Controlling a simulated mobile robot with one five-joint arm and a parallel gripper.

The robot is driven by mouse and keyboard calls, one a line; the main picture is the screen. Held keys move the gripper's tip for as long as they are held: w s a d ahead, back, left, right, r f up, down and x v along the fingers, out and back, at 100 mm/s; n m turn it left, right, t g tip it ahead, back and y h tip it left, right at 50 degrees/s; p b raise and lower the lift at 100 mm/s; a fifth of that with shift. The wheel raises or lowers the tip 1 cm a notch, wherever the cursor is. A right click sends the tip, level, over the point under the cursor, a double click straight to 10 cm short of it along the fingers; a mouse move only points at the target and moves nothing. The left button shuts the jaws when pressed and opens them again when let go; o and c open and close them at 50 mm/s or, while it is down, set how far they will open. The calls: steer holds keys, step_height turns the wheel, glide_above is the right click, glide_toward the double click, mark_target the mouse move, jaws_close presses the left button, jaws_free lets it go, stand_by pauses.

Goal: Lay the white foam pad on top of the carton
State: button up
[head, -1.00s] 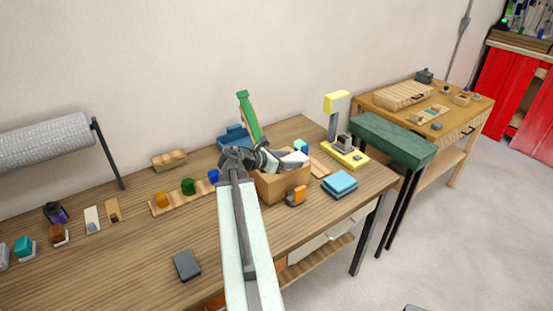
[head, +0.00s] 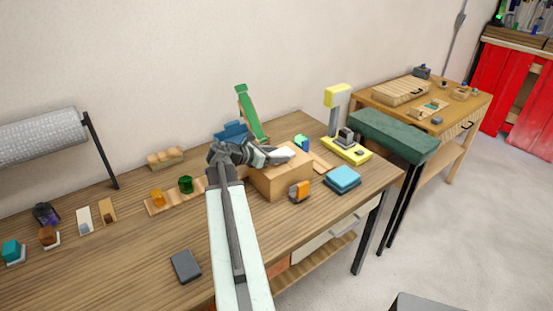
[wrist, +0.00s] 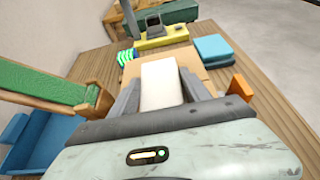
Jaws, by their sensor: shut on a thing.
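The carton (head: 285,182) is a brown box on the wooden bench, right of centre in the head view. Its top also shows in the wrist view (wrist: 192,58), around and beyond the pad. My gripper (head: 268,157) is shut on the white foam pad (wrist: 161,84), which lies lengthwise between the two fingers. In the head view the pad (head: 286,152) pokes out past the fingertips over the carton's top. I cannot tell whether the pad touches the carton. My gripper and wrist hide part of the carton's rear left.
A blue stack (head: 342,180) and an orange-and-grey block (head: 299,191) sit right and front of the carton. A yellow-based stand (head: 346,148) is behind right. A green sloped ramp (head: 250,115) and blue bin (head: 231,133) stand behind my gripper.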

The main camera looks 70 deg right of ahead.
steer(key=o, duration=1.3)
steer(key=shift+f, duration=0.1)
steer(key=shift+r, duration=0.2)
steer(key=p+v, duration=0.4)
steer(key=v, duration=0.8)
steer(key=shift+p, duration=0.3)
